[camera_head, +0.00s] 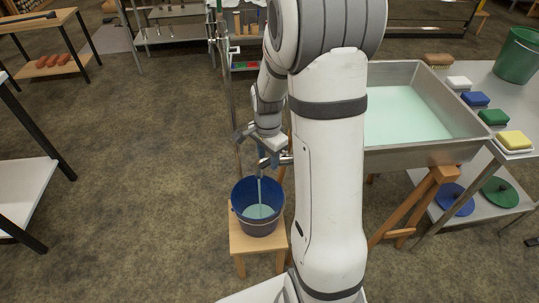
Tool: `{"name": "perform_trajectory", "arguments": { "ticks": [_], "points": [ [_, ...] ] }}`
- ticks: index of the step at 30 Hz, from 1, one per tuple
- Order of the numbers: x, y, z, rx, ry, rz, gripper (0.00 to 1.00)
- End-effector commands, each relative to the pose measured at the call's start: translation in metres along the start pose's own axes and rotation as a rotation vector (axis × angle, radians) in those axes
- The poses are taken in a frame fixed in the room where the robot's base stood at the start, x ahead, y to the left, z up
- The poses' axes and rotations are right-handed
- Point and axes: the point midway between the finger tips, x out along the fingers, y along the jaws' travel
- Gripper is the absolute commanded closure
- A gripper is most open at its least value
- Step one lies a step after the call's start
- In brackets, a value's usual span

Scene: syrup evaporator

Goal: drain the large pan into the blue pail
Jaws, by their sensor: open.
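The large pan (418,152) is a grey metal tray on wooden legs at the right, holding pale green liquid. My arm hides its left part. The blue pail (245,222) stands upright on a small wooden stool (246,242) left of my arm. A thin stream of liquid (259,190) falls into the pail, and pale liquid covers part of its inside. A small tap or spout (272,162) shows above the pail, partly hidden by my arm. My gripper (252,150) is open above the pail, close to the spout; I cannot tell whether they touch.
A metal table (507,85) at the right holds a green pail (519,55) and coloured sponges, with blue and green lids on its lower shelf. Shelves stand at the left and back. The floor left of the stool is clear.

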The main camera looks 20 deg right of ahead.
Motion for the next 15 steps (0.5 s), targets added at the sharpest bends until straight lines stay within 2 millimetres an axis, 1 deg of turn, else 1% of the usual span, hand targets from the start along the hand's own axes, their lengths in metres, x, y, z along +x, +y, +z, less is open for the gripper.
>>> {"name": "perform_trajectory", "arguments": {
  "ticks": [2,5,12,15],
  "points": [
    [-0.001,0.0,0.0,0.0,0.0,0.0,0.58],
    [-0.009,0.0,0.0,0.0,0.001,-0.001,0.58],
    [-0.05,-0.001,0.0,0.0,0.002,-0.004,0.58],
    [-0.064,-0.001,0.0,0.0,0.001,-0.002,0.58]
  ]
}}
